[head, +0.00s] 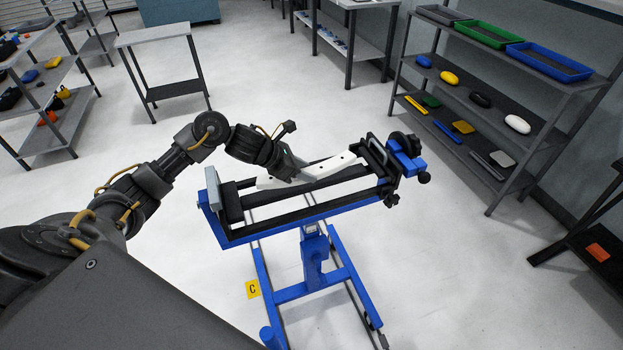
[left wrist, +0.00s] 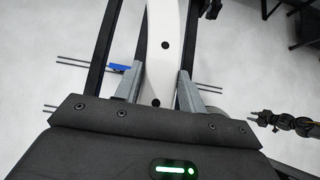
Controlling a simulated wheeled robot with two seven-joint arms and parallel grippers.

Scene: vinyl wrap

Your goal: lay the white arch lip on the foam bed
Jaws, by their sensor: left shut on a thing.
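The white arch lip (head: 334,163) is a long curved white strip with dark holes. My left gripper (head: 287,174) is shut on it near its left part. In the left wrist view the lip (left wrist: 163,45) runs up between the two grey fingers of the gripper (left wrist: 158,84). The foam bed is the black-padded top (head: 342,179) of a blue stand. The lip is over this bed, along its long direction; whether it touches the foam I cannot tell. A dark jointed arm part (left wrist: 285,122) shows at the right of the left wrist view, its jaws too small to read.
The blue stand (head: 315,255) has a blue clamp with black knobs (head: 405,160) at its right end. A shelf (head: 480,100) with trays and coloured items stands at the right. A small grey table (head: 155,36) stands at the back left.

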